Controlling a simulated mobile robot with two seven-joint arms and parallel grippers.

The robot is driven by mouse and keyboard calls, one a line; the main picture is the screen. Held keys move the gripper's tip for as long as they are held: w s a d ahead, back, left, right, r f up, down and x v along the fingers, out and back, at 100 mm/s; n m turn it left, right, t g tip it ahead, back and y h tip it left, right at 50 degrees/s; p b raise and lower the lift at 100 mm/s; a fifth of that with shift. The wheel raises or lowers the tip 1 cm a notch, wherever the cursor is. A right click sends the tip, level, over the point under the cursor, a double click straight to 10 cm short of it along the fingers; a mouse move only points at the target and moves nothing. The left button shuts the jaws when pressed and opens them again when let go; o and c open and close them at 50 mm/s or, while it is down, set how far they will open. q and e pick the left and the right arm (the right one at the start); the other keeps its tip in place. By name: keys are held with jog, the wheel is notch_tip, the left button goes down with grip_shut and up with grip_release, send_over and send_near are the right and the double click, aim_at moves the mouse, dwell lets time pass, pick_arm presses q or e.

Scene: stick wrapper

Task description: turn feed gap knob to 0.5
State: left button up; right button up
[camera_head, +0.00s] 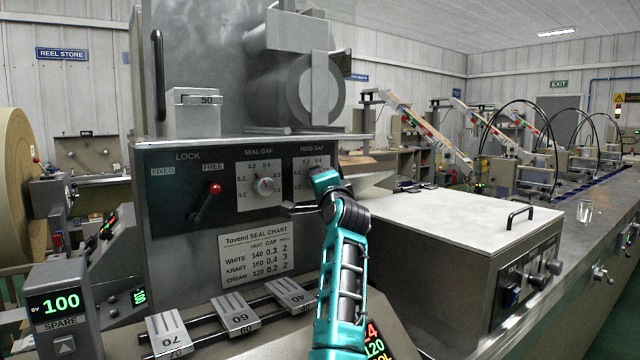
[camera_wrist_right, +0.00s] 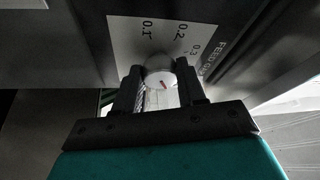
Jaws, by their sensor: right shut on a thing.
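The feed gap dial plate (camera_head: 313,163) is on the dark front panel, right of the seal gap dial. My right gripper (camera_head: 324,182) is in front of it and hides its knob in the head view. The numbers 0.1, 0.2 and 0.3 show beside the knob. The 0.5 mark is not visible, and I cannot tell the exact setting. My left gripper is out of view.
The seal gap knob (camera_head: 264,185) and red-tipped lock lever (camera_head: 212,193) are left of my right gripper. Below is a rail with numbered blocks (camera_head: 235,314). A white-topped box (camera_head: 450,222) with a handle stands close on the right.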

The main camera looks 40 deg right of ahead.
jog(key=shift+r+m, duration=0.1)
jog(key=shift+m, duration=0.4)
jog(key=o, duration=1.1)
jog(key=shift+c, duration=0.2)
jog(key=shift+s, duration=0.1)
jog(key=b+v, duration=0.1)
jog(key=v, duration=1.1)
jog(key=shift+s+a, duration=0.3)
jog(key=shift+r, duration=0.15)
